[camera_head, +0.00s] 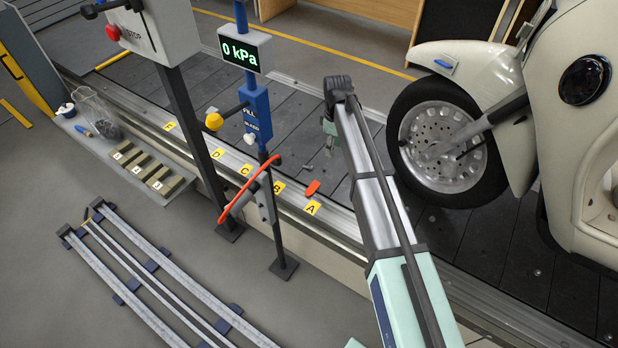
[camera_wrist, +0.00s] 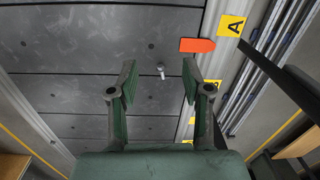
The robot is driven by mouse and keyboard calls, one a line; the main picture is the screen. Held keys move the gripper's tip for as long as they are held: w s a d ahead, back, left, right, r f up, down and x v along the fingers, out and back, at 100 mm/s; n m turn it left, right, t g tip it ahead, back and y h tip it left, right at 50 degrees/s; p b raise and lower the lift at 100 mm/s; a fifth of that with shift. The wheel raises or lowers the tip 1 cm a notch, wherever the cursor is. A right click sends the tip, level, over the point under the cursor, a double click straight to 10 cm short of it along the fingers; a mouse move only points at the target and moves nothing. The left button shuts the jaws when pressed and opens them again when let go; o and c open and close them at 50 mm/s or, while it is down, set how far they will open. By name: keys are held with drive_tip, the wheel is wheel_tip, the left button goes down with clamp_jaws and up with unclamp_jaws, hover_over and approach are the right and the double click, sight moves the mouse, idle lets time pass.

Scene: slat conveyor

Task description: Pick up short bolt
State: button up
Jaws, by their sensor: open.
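A small grey bolt (camera_wrist: 161,71) shows in the wrist view on the dark slats, between the lines of my two fingers. My gripper (camera_wrist: 158,68) is open, with one green finger on each side of the bolt and nothing held. The bolt looks to be on the slats beyond the fingertips; the exact gap cannot be told. In the head view a small grey piece (camera_head: 306,168), likely the bolt, lies on the conveyor left of my gripper (camera_head: 330,142).
An orange pointer (camera_head: 313,188) lies by the yellow A label (camera_head: 312,207) on the conveyor edge. A post with a 0 kPa display (camera_head: 245,50) and red hose (camera_head: 240,203) stands left of my arm. A car wheel (camera_head: 446,142) stands at right.

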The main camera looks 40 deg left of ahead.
wheel_tip(320, 180, up, 3)
drive_tip(key=n+b, duration=0.2)
hover_over(311, 166)
drive_tip(key=shift+y, duration=0.3)
wheel_tip(311, 166, down, 12)
drive_tip(key=shift+s+r+b, duration=0.15)
drive_tip(key=shift+r+b, duration=0.1)
drive_tip(key=shift+b, duration=0.65)
drive_tip(key=shift+w+f+b, duration=0.2)
drive_tip(key=shift+f+b, duration=0.6)
drive_tip(key=shift+f, duration=1.8)
clamp_jaws()
